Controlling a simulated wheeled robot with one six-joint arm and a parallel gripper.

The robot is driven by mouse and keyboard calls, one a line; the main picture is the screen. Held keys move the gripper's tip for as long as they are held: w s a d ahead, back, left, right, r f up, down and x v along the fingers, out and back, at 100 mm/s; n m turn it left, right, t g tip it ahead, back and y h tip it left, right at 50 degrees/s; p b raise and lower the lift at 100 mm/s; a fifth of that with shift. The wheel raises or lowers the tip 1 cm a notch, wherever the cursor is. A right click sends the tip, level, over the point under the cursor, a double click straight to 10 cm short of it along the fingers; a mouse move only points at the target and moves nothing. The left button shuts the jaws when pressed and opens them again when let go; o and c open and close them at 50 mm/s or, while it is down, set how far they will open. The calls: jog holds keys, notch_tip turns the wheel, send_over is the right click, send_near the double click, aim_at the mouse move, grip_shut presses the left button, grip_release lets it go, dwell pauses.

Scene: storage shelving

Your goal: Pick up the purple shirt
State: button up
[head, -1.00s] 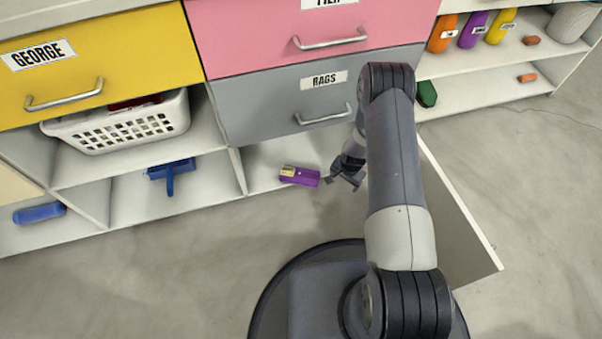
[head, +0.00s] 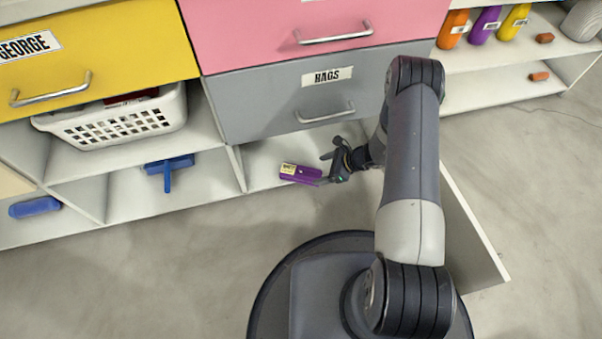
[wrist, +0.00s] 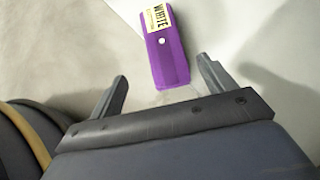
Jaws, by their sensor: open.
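No shirt shows clearly. The purple thing in view is a small, rigid-looking purple block or bottle (head: 309,175) with a yellow-white label, lying on the bottom shelf under the grey RAGS drawer. In the wrist view the purple item (wrist: 168,68) lies ahead, its label reading WHITE at the far end. My gripper (head: 326,169) is open and empty, at the right end of the item. In the wrist view its two fingers (wrist: 162,70) flank the item's near end, with a gap on each side. I cannot tell the remaining depth between them.
The grey RAGS drawer (head: 285,98) overhangs the shelf. An upright divider (head: 237,166) stands left of the item, with a blue brush-like tool (head: 168,168) beyond it. A white basket (head: 115,122) sits above that. A white panel (head: 475,235) stands right of my arm.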

aim_at(302, 172)
jog(key=b+x, duration=0.1)
jog(key=x, duration=0.3)
jog(key=shift+f, duration=0.25)
jog(key=b+x, duration=0.1)
jog(key=x, duration=0.1)
jog(key=b+x, duration=0.1)
jog(key=x, duration=0.1)
jog(key=b+x, duration=0.1)
jog(key=x, duration=0.1)
jog(key=shift+w+a+r+b, duration=0.1)
jog(key=shift+w+r+b, duration=0.15)
jog(key=shift+w+b, duration=0.1)
jog(key=shift+r, duration=0.1)
jog(key=shift+c, duration=0.5)
jog(key=c, duration=1)
jog(key=shift+r, duration=0.15)
